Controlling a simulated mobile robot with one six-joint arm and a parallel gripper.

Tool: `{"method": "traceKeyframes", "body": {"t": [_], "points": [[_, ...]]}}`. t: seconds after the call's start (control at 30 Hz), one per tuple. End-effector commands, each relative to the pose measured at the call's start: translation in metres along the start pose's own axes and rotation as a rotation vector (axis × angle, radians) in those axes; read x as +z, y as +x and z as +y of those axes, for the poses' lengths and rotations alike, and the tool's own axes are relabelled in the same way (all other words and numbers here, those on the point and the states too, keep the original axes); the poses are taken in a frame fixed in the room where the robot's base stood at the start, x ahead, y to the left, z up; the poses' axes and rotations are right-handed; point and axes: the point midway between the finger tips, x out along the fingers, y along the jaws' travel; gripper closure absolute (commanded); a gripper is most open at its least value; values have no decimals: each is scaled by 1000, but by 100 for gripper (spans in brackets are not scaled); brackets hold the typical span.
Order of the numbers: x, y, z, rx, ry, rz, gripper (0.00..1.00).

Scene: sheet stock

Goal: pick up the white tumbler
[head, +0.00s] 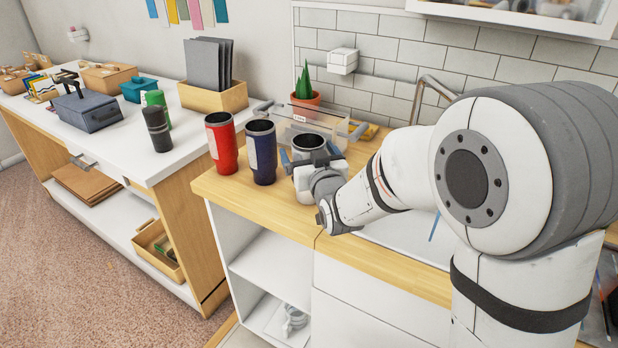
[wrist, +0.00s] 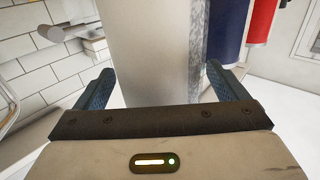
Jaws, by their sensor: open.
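The white tumbler (head: 308,143) stands upright on the wooden counter, at the right end of a row of tumblers. Its lower part is hidden behind my gripper and wrist in the head view. In the wrist view the tumbler (wrist: 150,55) fills the middle, between the two blue fingers of my gripper (wrist: 160,90). The fingers are open, one on each side of it. I cannot tell whether either finger touches it. My gripper also shows around the tumbler in the head view (head: 309,158).
A navy tumbler (head: 263,158) stands close to the left, with a red tumbler (head: 221,150) beyond it. A clear bin (head: 290,124) and a potted plant (head: 305,92) are behind. The tiled wall (head: 385,75) closes off the back. A white side table (head: 130,160) holds boxes and bottles.

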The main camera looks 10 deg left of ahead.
Motion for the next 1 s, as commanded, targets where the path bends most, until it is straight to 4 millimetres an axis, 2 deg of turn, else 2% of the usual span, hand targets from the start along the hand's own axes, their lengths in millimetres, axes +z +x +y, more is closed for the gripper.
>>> {"method": "traceKeyframes", "body": {"t": [0.27,1.0], "points": [[0,4,0,-1,0,0,7],[0,4,-1,-2,0,-1,67]]}}
